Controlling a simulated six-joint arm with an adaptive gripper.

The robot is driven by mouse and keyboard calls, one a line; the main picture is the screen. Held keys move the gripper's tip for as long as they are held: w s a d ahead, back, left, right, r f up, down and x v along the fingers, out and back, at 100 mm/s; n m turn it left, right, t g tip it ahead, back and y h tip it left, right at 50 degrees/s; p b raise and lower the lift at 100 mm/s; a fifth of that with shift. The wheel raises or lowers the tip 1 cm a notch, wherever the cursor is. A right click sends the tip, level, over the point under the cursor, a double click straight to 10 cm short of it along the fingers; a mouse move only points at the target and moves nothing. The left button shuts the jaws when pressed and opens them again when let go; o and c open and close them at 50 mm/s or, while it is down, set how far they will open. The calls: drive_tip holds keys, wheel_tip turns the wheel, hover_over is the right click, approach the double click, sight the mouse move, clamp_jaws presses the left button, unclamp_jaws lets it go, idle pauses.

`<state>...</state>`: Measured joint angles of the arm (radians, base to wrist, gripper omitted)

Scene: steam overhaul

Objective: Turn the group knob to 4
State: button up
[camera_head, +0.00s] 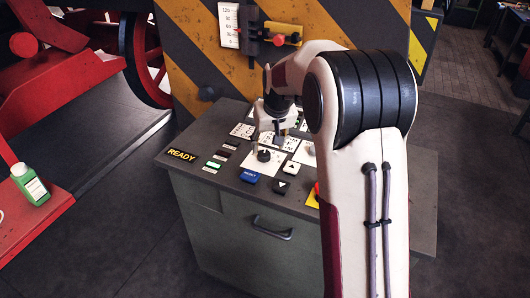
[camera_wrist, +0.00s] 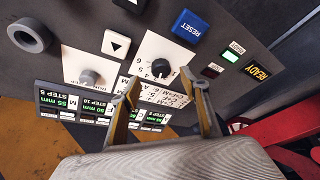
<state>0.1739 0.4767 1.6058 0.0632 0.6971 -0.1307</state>
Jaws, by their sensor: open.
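A black knob (camera_wrist: 160,68) sits on a white plate with numbers around it in the wrist view; its pointer setting is too small to read surely. The same knob (camera_head: 264,155) shows on the console top in the head view. My gripper (camera_head: 268,137) is over the console, near the knob. In the wrist view my gripper (camera_wrist: 166,92) is open, with one finger to each side of the knob's plate and nothing between the fingertips. The fingertips appear apart from the knob.
A grey knob (camera_wrist: 88,77), an arrow button (camera_wrist: 116,44) and a blue RESET button (camera_wrist: 191,26) are close by. The console (camera_head: 225,185) also carries a READY sign (camera_head: 182,155). A green bottle (camera_head: 30,184) stands on red machinery at the left.

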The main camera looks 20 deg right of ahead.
sight(265, 154)
drive_tip(key=shift+w+r, duration=0.3)
drive_tip(key=shift+w, duration=0.15)
drive_tip(key=shift+f, duration=0.1)
drive_tip(key=shift+x, duration=3.8)
drive_tip(key=shift+w+d, duration=0.1)
drive_tip(key=shift+c, duration=0.3)
drive_tip(key=c, duration=1)
